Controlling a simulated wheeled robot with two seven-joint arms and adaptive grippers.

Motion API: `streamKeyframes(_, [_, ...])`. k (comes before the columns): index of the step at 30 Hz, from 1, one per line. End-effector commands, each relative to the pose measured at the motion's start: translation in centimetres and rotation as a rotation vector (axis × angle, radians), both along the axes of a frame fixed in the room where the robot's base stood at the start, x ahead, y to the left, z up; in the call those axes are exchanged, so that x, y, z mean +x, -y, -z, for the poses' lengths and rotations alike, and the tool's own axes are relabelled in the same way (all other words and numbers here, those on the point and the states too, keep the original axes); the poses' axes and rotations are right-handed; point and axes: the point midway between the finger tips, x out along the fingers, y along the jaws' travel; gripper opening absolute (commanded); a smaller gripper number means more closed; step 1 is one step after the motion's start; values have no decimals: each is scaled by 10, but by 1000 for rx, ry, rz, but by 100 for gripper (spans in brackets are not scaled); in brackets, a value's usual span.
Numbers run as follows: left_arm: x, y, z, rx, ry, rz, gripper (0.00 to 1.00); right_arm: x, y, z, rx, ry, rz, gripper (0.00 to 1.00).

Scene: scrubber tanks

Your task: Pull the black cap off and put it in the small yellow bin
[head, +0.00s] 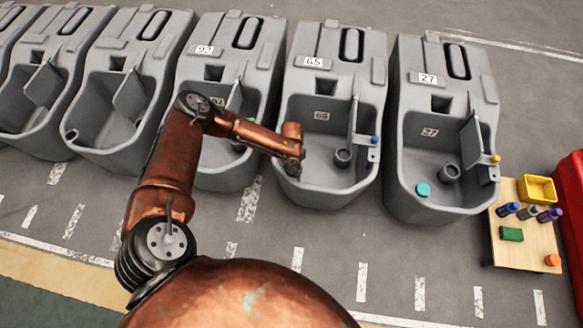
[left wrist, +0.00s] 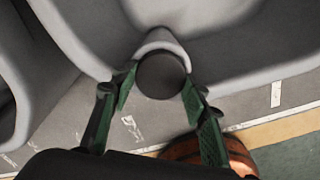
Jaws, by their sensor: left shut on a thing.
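The black cap (left wrist: 161,76) is round and dark and shows in the left wrist view. It sits against a grey spout (left wrist: 160,42) on a tank's wall; I cannot tell whether it is fully seated. My left gripper's green fingers (left wrist: 160,88) stand on either side of the cap and are shut on it. In the head view my left gripper (head: 292,168) is at the front left rim of the grey tank marked 65 (head: 330,195), and hides the cap there. The small yellow bin (head: 537,188) stands on a wooden table at the far right. My right gripper is out of view.
The wooden table (head: 525,250) also holds several small bottles (head: 528,212), a green block (head: 511,234) and an orange piece (head: 552,260). The tank marked 27 (head: 440,205) stands between my left gripper and the table. A red object (head: 574,200) is at the right edge.

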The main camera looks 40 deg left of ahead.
Motion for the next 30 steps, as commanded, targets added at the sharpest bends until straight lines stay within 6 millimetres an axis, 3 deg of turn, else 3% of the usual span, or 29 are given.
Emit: streamKeyframes(30, [0,0,-15,0,0,0,12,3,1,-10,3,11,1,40])
